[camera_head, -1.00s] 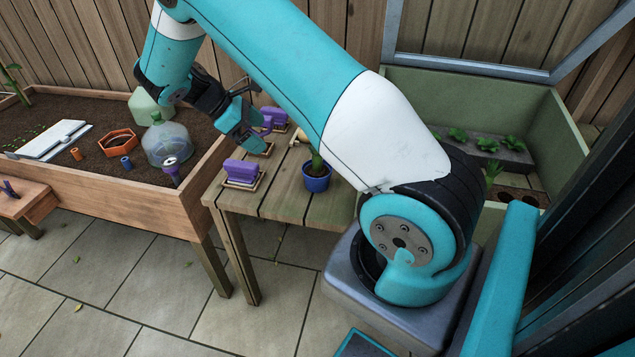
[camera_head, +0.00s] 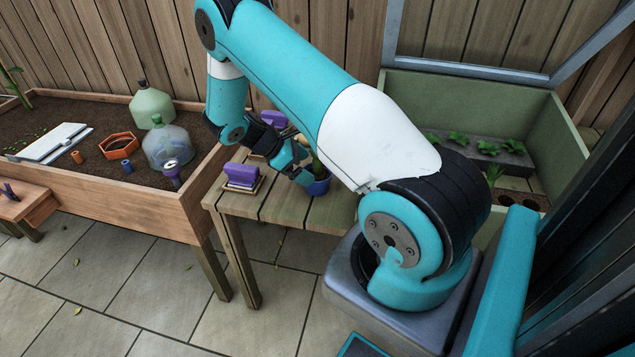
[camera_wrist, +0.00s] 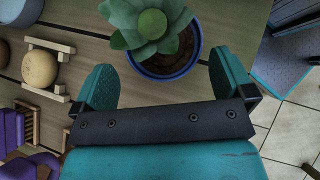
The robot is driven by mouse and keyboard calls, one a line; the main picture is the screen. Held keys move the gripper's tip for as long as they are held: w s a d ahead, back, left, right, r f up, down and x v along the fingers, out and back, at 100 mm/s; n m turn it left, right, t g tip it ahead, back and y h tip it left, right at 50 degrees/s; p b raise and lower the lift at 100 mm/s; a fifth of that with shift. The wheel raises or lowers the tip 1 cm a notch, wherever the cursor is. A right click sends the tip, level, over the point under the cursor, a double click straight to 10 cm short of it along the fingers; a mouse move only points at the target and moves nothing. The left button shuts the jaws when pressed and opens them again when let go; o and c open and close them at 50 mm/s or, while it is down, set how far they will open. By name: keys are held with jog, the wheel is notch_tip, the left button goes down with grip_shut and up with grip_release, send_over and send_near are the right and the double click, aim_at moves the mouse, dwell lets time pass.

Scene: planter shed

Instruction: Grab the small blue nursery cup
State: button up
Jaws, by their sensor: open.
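A blue pot (camera_head: 319,187) with a green leafy plant stands on the wooden bench, partly hidden by my gripper in the head view. In the wrist view its blue rim (camera_wrist: 172,75), dark soil and pale green rosette show at top centre. My gripper (camera_head: 295,168) is open and empty, close beside the pot on its left in the head view. In the wrist view its two teal fingers are spread, with the pot ahead, roughly between and beyond the tips. Another small blue cup (camera_head: 127,165) stands in the soil bed at left, far from my gripper.
Purple blocks on wooden stands (camera_head: 241,176) sit on the bench; a tan round thing (camera_wrist: 40,68) lies on a wooden rack. The soil bed holds cloches (camera_head: 168,147), an orange hexagonal pot (camera_head: 119,144) and an orange cup (camera_head: 77,157). The bench front (camera_head: 290,207) is clear.

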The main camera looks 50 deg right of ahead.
aim_at(313, 173)
jog(key=x, duration=0.4)
jog(key=shift+s+a+f+p, duration=0.1)
jog(key=shift+s+f+p, duration=0.05)
jog(key=shift+f+p, duration=0.15)
jog(key=c, duration=0.8)
jog(key=shift+r, duration=0.15)
